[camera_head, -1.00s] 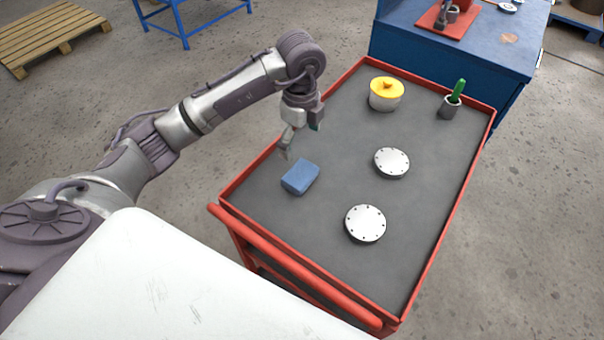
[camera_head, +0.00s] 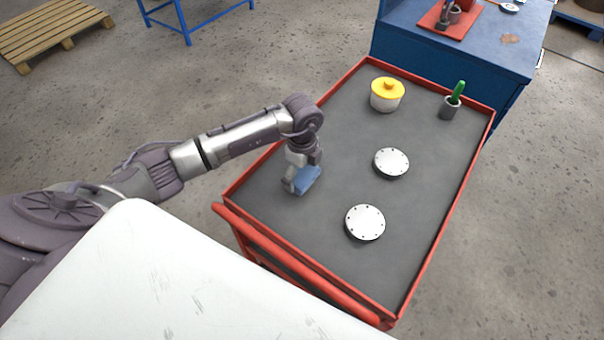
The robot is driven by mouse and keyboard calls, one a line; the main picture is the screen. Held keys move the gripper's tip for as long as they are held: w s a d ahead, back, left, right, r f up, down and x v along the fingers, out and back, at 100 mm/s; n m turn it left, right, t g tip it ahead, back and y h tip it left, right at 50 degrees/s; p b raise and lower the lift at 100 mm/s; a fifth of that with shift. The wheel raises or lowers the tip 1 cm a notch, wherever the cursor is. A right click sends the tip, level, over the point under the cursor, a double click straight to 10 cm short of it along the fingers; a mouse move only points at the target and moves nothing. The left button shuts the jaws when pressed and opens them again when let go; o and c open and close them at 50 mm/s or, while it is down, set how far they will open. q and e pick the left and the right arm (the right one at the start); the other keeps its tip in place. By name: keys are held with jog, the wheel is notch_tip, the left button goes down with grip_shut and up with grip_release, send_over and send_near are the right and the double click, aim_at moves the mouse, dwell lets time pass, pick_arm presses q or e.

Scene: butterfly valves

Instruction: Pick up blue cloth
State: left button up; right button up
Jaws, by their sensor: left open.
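The blue cloth (camera_head: 308,180) is a small folded block lying on the grey top of the red cart, left of the two metal discs. My left gripper (camera_head: 298,186) is down at the cloth, pointing downward, and covers its left and upper part. It is open; one finger shows at the cloth's left side. The other finger is hidden, and I cannot tell whether the fingers touch the cloth. My right gripper is not in view.
Two flanged metal discs (camera_head: 391,163) (camera_head: 365,222) lie right of the cloth. A white pot with a yellow lid (camera_head: 387,95) and a grey cup with a green-handled tool (camera_head: 450,107) stand at the back. A raised red rim (camera_head: 460,206) edges the cart.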

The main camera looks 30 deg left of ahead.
pick_arm(q)
jog(key=c, duration=0.7)
jog(key=shift+r, duration=0.15)
jog(key=shift+r, duration=0.25)
jog(key=r, duration=0.1)
jog(key=r+b, duration=0.1)
jog(key=r, duration=0.1)
jog(key=shift+w+a+r, duration=0.15)
jog(key=shift+w+r, duration=0.15)
jog(key=shift+w, duration=0.1)
jog(key=shift+w+a+r+b, duration=0.65)
jog(key=shift+w+r, duration=0.45)
jog(key=shift+w, duration=0.6)
jog(key=shift+w+a+r+b, duration=0.65)
jog(key=shift+w+r, duration=0.45)
jog(key=shift+w, duration=0.6)
jog(key=shift+w+a+r+b, duration=0.65)
jog(key=shift+w+r, duration=0.45)
jog(key=shift+w, duration=0.6)
